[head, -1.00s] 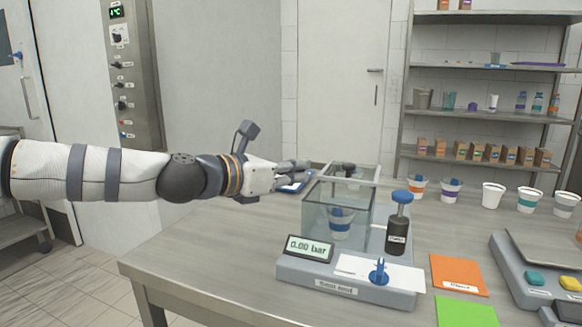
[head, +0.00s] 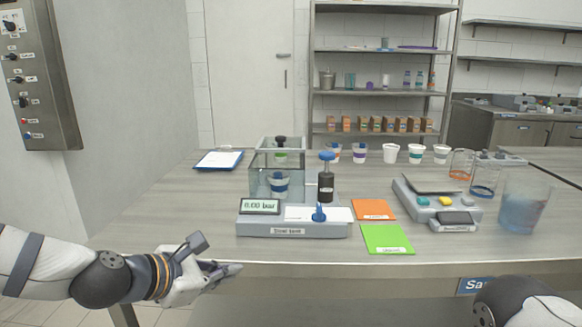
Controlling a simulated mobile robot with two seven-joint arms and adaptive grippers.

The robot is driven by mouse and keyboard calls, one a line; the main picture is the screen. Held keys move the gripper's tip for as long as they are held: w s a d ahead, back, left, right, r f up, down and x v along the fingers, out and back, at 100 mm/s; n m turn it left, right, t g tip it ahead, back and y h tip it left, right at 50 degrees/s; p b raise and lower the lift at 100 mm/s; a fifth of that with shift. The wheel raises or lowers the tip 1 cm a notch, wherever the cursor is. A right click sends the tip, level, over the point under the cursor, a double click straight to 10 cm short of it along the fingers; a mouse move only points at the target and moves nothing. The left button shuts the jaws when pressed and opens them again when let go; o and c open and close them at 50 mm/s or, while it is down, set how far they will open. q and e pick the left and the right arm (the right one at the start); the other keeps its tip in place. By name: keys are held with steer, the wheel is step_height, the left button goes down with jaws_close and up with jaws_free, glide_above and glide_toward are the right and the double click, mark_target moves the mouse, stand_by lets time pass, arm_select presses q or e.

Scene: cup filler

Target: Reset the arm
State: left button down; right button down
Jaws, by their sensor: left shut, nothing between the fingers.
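My left gripper (head: 222,270) is in front of the table's front left edge, low in the view. It is shut and empty, apart from the vacuum device (head: 290,230). The device has a clear chamber (head: 262,160) with a cup with a blue band (head: 279,186) inside. Its display (head: 260,206) reads 0.00 bar, and a blue lever (head: 319,213) stands at its front. A dark bottle with a blue cap (head: 326,182) stands at its right side. Part of my right arm shows at the bottom right, but its gripper is outside the view.
An orange card (head: 373,210) and a green card (head: 387,239) lie right of the device. A scale (head: 412,190), beakers (head: 520,210) and several cups (head: 391,153) stand further right and back. A clipboard (head: 219,160) lies at the back left. The table's front left is clear.

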arm_select(q)
steer(key=s+f+m+g+y, duration=0.3)
steer(key=s+f+m+g, duration=0.65)
steer(key=s+f, duration=1.35)
steer(key=s+a+m+y, duration=0.1)
steer(key=s+a+m, duration=0.2)
steer(key=s, duration=0.5)
steer(key=s+a+m+g+y+p, duration=0.1)
steer(key=s+a+m, duration=0.3)
steer(key=s+m, duration=0.2)
steer(key=s+a+m+g+y, duration=0.1)
steer(key=s+a+m, duration=0.2)
steer(key=s, duration=0.7)
steer(key=shift+s+a+f+m+y+p, duration=0.15)
steer(key=shift+a+f+m+y+p, duration=0.2)
steer(key=shift+m, duration=0.6)
arm_select(e)
steer(key=shift+w+a+r+t, duration=0.1)
steer(key=shift+w+r+t, duration=0.15)
steer(key=shift+w+r, duration=0.3)
steer(key=shift+w+r+t, duration=0.25)
steer(key=shift+w+r, duration=0.05)
steer(key=shift+r, duration=0.3)
